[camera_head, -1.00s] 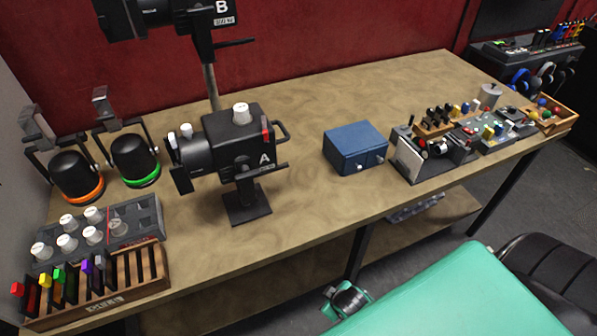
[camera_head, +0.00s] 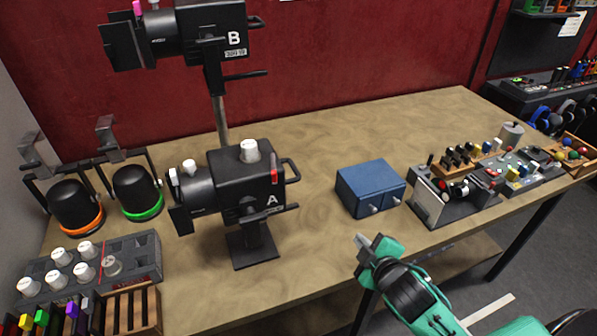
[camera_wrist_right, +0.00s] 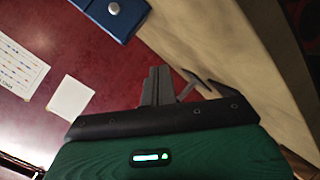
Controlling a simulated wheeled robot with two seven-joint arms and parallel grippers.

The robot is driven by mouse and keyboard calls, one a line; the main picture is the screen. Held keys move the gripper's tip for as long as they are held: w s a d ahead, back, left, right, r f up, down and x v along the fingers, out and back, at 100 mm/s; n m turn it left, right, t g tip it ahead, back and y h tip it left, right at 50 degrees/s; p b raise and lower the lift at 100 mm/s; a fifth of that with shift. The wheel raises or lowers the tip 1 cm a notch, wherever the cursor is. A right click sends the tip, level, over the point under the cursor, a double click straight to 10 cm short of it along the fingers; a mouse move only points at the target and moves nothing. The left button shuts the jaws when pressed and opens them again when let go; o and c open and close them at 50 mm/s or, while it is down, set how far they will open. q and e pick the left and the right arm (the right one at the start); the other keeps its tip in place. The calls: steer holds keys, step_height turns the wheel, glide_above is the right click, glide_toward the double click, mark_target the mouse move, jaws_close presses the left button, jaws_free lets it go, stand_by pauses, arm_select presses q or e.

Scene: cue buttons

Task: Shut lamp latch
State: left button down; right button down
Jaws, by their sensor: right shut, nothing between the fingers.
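Lamp A (camera_head: 237,183) is a black lamp body on a stand in the middle left of the head view, with a white knob (camera_head: 250,151) on top. A small red-tipped lever (camera_head: 274,176) stands upright on its right side, near the rear handle; I cannot tell if this is the latch or whether it is shut. Lamp B (camera_head: 200,37) sits higher on a pole behind. My right gripper (camera_head: 365,241) is shut and empty, at the table's front edge, right of lamp A and apart from it. Its fingers also show in the right wrist view (camera_wrist_right: 156,86). My left gripper is out of view.
A blue box (camera_head: 369,188) with silver knobs stands beyond my right gripper. A control-panel row (camera_head: 455,190) fills the right side. The table between lamp A and the box is clear.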

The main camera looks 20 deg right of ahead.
steer(key=w+r+n+t+y, duration=0.3)
steer(key=r+n+y, duration=0.1)
steer(key=r+n, duration=0.3)
steer(key=w+r+n+t+y, duration=0.3)
steer(key=w+r+n+y, duration=0.15)
steer(key=r+n, duration=0.35)
steer(key=s+r+n+g+y, duration=0.3)
steer(key=n+g+y, duration=0.2)
steer(key=n, duration=0.8)
steer(key=s+a+r+n+g+y, duration=0.1)
steer(key=s+r+n+g+y, duration=0.2)
steer(key=n+g, duration=0.7)
steer(key=r+n+y, duration=0.1)
steer(key=n+y, duration=0.1)
steer(key=n, duration=0.1)
steer(key=shift+s+a+r+g, duration=0.2)
steer(key=shift+r+g, duration=0.05)
steer(key=shift+g, duration=0.05)
steer(key=p, duration=0.8)
glide_toward(273, 163)
steer(key=s+a+r, duration=0.2)
steer(key=s+a, duration=0.2)
steer(key=a, duration=0.2)
steer(key=shift+w+a+f+p, duration=0.2)
steer(key=shift+a+f+p, duration=0.15)
steer(key=shift+a, duration=0.3)
